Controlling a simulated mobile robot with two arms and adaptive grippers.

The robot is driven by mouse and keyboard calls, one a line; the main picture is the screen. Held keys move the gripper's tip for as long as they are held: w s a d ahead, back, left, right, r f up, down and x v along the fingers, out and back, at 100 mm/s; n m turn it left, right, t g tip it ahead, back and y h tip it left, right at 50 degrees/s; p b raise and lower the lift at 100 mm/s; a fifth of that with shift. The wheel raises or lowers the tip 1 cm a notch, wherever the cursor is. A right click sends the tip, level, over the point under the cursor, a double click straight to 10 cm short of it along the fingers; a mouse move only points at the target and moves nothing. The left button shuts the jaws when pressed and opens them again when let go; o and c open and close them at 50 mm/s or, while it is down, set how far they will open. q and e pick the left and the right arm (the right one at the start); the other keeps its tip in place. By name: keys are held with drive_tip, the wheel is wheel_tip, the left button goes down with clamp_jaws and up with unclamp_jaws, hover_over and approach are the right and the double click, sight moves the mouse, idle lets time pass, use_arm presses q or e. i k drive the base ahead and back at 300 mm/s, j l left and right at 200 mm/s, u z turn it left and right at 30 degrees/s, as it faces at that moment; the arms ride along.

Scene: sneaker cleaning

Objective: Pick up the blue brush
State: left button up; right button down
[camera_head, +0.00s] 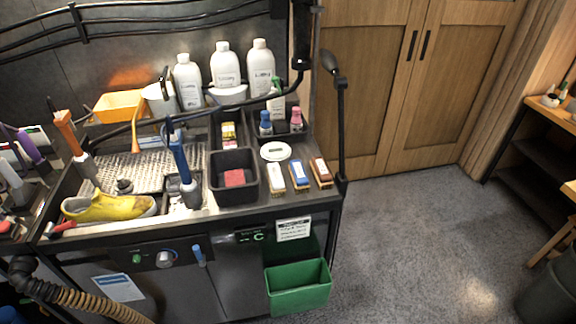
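The blue brush (299,174) lies on the counter at the right front. It is the middle one of three small wooden brushes. A white-topped brush (275,178) lies to its left and a brown-topped brush (321,171) to its right, each close beside it. The blue brush is fully visible and nothing covers it. Neither of my grippers shows in the head view, so I cannot see whether they are open or shut.
A black square bin (234,188) with a red item stands left of the brushes. A yellow shoe (108,207) lies in the sink area. A thin black stand (341,130) rises at the counter's right edge. A green bin (297,286) hangs below. The floor (430,240) at right is clear.

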sight(300, 179)
drive_tip(key=i+j, duration=0.2)
drive_tip(key=i+j+z, duration=0.1)
drive_tip(key=j, duration=0.3)
drive_tip(key=i+j, duration=0.3)
drive_tip(key=i+j+z, duration=0.05)
